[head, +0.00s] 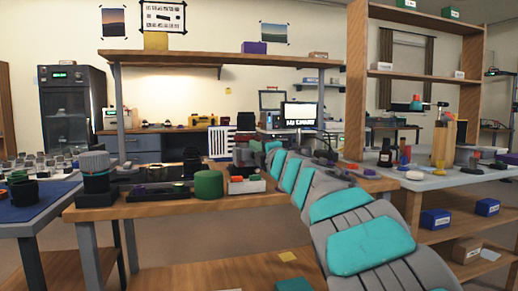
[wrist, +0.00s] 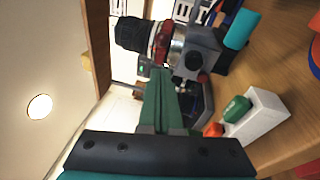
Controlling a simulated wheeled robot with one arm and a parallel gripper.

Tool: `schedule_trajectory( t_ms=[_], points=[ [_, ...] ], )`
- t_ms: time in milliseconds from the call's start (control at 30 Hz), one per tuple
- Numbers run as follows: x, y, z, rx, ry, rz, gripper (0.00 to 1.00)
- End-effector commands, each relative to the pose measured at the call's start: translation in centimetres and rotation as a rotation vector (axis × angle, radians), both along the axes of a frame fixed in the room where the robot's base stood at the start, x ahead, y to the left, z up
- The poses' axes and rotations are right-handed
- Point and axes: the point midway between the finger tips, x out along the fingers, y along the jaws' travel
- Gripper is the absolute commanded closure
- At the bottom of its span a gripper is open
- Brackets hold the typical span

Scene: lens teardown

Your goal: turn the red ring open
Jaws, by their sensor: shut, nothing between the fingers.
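In the wrist view a lens lies sideways, with a ribbed black barrel (wrist: 134,34), a red ring (wrist: 162,42) and a silver section. It sits against a dark grey holder (wrist: 203,58). My gripper (wrist: 163,72) is shut and empty; its dark green fingers point toward the lens, with their tips just below the red ring in the picture. I cannot tell whether they touch it. In the head view my arm reaches to the back of the wooden bench, and the red ring cannot be made out there.
A white block (wrist: 262,116) with a green and an orange piece is beside the holder; a teal cylinder (wrist: 241,29) is near it. In the head view a green cylinder (head: 209,185), a black tray (head: 157,194) and a dark jar (head: 95,180) stand on the bench, under a shelf (head: 220,58).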

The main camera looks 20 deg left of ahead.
Motion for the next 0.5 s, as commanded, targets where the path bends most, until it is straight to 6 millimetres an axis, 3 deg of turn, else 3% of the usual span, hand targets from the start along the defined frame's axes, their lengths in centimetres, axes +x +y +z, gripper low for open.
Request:
schedule_trajectory(
  t_ms=[67, 500],
  points=[
    [-1.1, 0.3, -0.7, -0.004, -0.002, 0.000, 1.00],
    [-5.3, -4.0, -1.2, -0.002, 0.000, -0.003, 1.00]
  ],
)
